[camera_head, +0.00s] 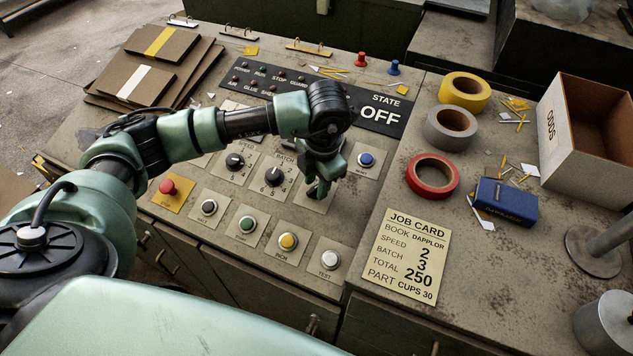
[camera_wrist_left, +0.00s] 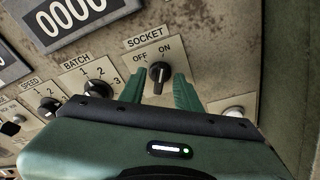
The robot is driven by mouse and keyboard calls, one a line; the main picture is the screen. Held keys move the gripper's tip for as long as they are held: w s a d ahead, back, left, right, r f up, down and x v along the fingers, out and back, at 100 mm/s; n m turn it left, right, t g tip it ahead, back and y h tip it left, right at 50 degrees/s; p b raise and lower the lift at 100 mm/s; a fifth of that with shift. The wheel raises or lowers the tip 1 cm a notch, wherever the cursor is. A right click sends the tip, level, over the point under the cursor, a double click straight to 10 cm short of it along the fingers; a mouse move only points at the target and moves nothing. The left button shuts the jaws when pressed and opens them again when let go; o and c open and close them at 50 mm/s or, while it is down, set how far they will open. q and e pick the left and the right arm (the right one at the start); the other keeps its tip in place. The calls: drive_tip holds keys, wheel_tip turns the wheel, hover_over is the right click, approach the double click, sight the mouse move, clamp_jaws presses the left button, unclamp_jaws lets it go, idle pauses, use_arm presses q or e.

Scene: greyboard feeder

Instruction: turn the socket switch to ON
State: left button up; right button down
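The socket switch (camera_wrist_left: 159,72) is a black knob on a beige plate marked SOCKET, with OFF at upper left and ON at upper right in the left wrist view. I cannot tell for sure which mark the knob points to. My left gripper (camera_head: 318,191) is over the switch plate in the head view and hides the knob there. In the left wrist view its two green fingers (camera_wrist_left: 161,92) are apart, one to each side of the knob. I cannot tell whether they touch it. The STATE display (camera_head: 381,114) reads OFF. My right gripper is not in view.
The batch knob (camera_head: 274,176) and speed knob (camera_head: 235,161) stand left of my gripper, the blue reset button (camera_head: 366,160) to its right. Several buttons line the front, including a red stop button (camera_head: 168,188). A job card (camera_head: 406,257) and tape rolls (camera_head: 432,175) lie at right.

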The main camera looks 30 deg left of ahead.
use_arm(q)
wheel_tip(320, 180, up, 8)
drive_tip(key=b, duration=0.1)
drive_tip(key=shift+s+d+f, duration=0.2)
drive_tip(key=shift+d+f, duration=0.05)
drive_tip(key=shift+d, duration=0.15)
